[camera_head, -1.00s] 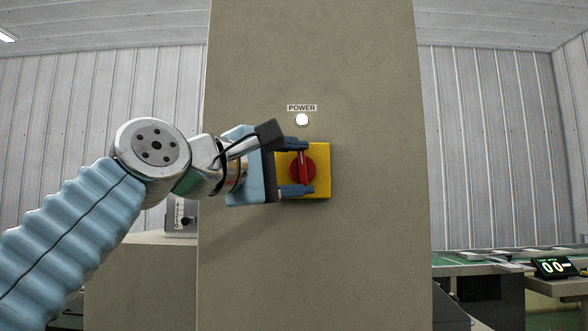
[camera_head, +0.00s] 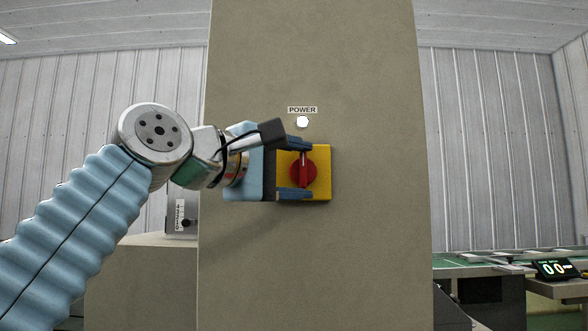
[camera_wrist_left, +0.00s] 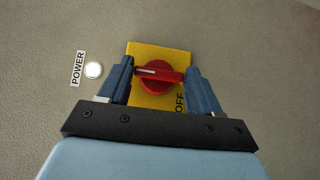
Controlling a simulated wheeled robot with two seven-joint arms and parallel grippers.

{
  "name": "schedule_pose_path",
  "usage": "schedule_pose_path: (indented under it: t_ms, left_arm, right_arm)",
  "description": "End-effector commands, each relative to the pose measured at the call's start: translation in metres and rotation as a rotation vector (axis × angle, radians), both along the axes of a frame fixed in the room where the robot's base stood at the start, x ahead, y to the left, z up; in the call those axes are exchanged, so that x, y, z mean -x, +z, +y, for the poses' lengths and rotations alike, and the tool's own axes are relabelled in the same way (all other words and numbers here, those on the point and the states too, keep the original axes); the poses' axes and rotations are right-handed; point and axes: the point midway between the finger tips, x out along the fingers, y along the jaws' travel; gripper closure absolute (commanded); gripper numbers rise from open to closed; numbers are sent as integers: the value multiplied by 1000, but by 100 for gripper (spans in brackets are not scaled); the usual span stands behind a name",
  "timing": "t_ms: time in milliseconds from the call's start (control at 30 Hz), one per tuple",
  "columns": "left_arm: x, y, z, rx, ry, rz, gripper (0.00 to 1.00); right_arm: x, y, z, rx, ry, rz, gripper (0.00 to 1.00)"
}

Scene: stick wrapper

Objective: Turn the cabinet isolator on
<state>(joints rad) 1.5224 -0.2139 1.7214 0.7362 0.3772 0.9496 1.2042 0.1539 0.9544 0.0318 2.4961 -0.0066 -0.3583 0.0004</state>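The cabinet isolator is a red rotary knob (camera_head: 303,172) on a yellow plate (camera_head: 323,187), fixed to the cabinet front. Its handle stands upright in the head view. In the left wrist view the red knob (camera_wrist_left: 160,76) lies between the fingers, and the word OFF shows on the yellow plate (camera_wrist_left: 160,53) beside one finger. My left gripper (camera_head: 296,168) has its fingers parted around the knob, one above and one below, close to the handle's ends; contact is unclear. A round white lamp (camera_head: 303,121) sits under the POWER label. My right gripper is not in view.
The tall grey-beige cabinet (camera_head: 315,265) fills the middle, its front otherwise bare. A lower beige unit (camera_head: 140,280) stands behind at left. At right are a green-topped conveyor (camera_head: 460,262) and a small digital display (camera_head: 556,269).

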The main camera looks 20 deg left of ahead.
Motion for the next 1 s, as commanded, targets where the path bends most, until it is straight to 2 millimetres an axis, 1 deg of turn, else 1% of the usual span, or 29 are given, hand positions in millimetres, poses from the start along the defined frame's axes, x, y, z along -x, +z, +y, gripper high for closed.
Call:
schedule_pose_path:
  t_ms: [33, 100, 133, 367, 467, 567, 633, 767, 900, 1000]
  left_arm:
    - [0, 0, 0, 0, 0, 0, 28]
    - [0, 0, 0, 0, 0, -1, 17]
    - [0, 0, 0, 0, 0, -1, 16]
    - [0, 0, 0, 2, 1, -1, 16]
    - [4, 0, 2, 1, 0, -3, 16]
    - [15, -1, 7, 2, -2, -6, 16]
    - [26, -3, 13, 3, -3, -6, 16]
    - [54, -4, 29, 3, -4, -6, 16]
    - [84, -2, 46, 3, -2, -7, 16]
    - [101, -2, 56, 3, -2, -4, 16]
  right_arm:
    - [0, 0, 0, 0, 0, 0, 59]
    - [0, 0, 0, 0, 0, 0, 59]
    - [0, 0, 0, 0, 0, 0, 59]
    - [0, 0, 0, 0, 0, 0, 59]
    - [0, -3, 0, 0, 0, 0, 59]
    - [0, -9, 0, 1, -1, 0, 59]
    - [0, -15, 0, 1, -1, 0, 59]
    - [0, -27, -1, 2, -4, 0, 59]
    - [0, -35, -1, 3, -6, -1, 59]
    - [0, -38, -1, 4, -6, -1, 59]
